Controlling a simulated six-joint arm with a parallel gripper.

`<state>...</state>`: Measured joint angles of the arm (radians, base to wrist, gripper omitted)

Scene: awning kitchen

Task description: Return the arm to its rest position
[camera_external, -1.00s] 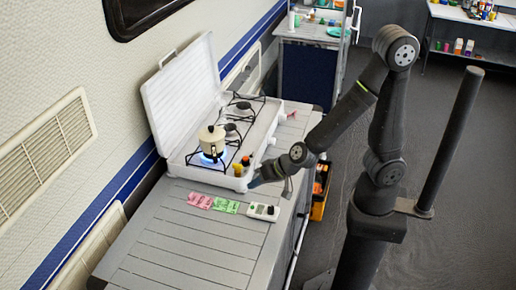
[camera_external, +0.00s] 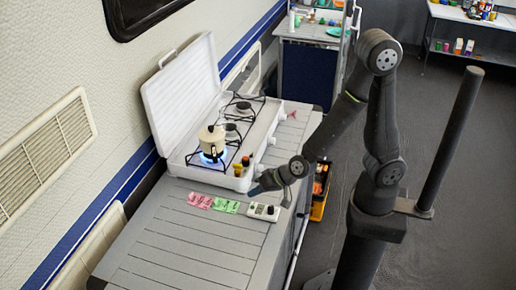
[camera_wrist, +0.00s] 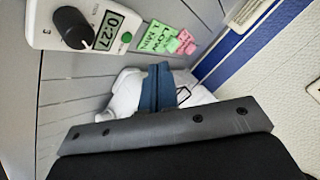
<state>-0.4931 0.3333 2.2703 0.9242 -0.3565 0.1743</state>
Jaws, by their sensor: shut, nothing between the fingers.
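My gripper (camera_external: 256,189) is low over the grey slatted counter (camera_external: 190,250), beside the front right corner of the white camping stove (camera_external: 215,176). In the wrist view its blue fingertips (camera_wrist: 158,85) are pressed together with nothing between them. My arm reaches in from the right, its upper links standing beside the counter. I cannot tell exactly how far the fingertips are above the counter.
A pot (camera_external: 212,139) sits on a burner with a blue flame. Two small bottles (camera_external: 241,165) stand at the stove's corner. Pink and green notes (camera_external: 213,202) and a white timer (camera_external: 263,211) lie close to my gripper. An orange box (camera_external: 319,205) is beside the counter.

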